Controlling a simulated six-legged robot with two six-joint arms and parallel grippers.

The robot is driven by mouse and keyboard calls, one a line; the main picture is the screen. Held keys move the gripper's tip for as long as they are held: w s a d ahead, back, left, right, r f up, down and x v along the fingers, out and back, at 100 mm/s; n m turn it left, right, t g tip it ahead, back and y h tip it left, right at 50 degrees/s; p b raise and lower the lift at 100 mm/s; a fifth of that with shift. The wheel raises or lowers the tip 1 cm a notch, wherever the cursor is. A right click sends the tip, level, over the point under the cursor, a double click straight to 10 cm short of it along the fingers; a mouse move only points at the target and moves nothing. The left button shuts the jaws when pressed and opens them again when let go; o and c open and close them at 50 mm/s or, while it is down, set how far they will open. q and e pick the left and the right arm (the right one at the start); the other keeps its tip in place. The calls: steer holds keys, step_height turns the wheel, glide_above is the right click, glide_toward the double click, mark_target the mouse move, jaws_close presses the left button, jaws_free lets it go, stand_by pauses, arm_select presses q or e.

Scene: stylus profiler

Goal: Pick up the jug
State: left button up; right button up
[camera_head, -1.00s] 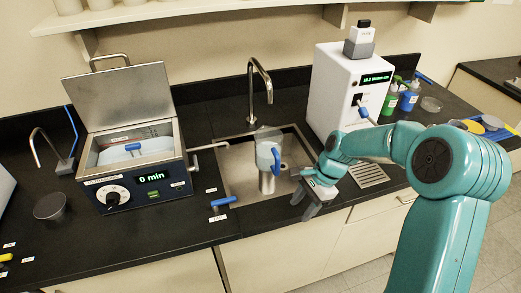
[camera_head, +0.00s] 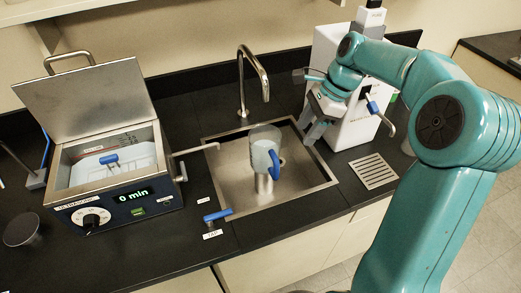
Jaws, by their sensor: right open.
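The jug (camera_head: 262,148) is a clear, greyish vessel with a blue handle on its right side. My right gripper (camera_head: 310,130) is open and empty. It hangs to the right of the jug and higher in the picture, apart from it, near the sink's right edge and in front of the white machine. My left gripper is not in view.
An ultrasonic bath (camera_head: 115,190) with its lid up stands left of the sink. A curved tap (camera_head: 252,75) rises behind the sink. A blue tap lever (camera_head: 217,215) is at the front. The white machine (camera_head: 350,128) and a drain grate (camera_head: 373,171) are on the right.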

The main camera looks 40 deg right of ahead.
glide_toward(278, 178)
steer(key=w+f, duration=0.1)
steer(key=w, duration=0.1)
steer(key=x, duration=0.6)
steer(key=shift+s+a+p, duration=0.25)
steer(key=shift+a+p, duration=0.05)
steer(key=shift+p, duration=0.05)
steer(key=shift+s+r, duration=0.1)
steer(key=shift+s, duration=0.2)
steer(key=shift+w, duration=0.2)
jaws_close()
